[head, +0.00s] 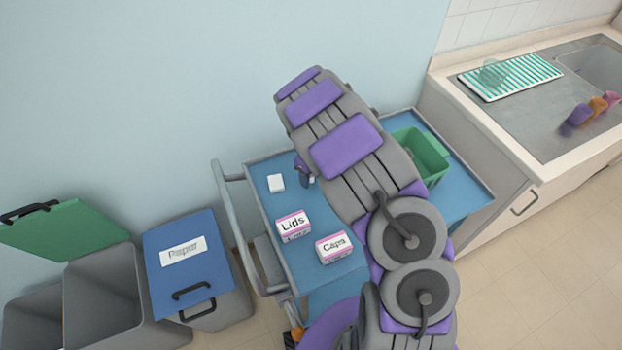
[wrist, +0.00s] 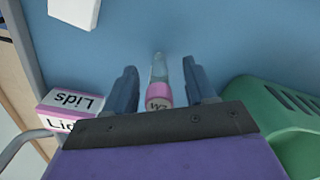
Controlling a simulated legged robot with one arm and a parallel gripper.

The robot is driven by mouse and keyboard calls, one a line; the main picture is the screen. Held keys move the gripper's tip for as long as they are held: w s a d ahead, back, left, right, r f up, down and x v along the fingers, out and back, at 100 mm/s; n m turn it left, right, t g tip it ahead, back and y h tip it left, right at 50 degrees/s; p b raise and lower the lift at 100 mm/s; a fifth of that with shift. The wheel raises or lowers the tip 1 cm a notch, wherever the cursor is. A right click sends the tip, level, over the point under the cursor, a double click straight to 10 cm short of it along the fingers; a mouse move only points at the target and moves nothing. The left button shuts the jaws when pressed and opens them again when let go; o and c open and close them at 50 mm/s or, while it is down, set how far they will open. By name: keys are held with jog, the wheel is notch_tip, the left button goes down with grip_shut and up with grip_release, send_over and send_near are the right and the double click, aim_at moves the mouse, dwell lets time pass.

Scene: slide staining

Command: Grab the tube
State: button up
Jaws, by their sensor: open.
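A small tube (wrist: 159,72) with a clear, pale tip and a pink lower part shows in the wrist view on the blue trolley top. My gripper (wrist: 160,68) is open, with one dark finger on each side of the tube. Gaps show between the tube and both fingers, and the tube's near end meets the dark edge of my gripper in the picture. I cannot tell how high the fingers are above the surface. In the head view my arm hides the tube.
The blue trolley (head: 325,275) carries a Lids box (head: 293,225), a Caps box (head: 334,246), a small white block (head: 276,183) and a green basket (head: 428,152). In the wrist view the Lids box (wrist: 68,110) is left and the basket (wrist: 262,105) is close on the right.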

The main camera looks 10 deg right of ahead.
jog(key=shift+f, duration=0.95)
jog(key=shift+r, duration=0.1)
grip_shut()
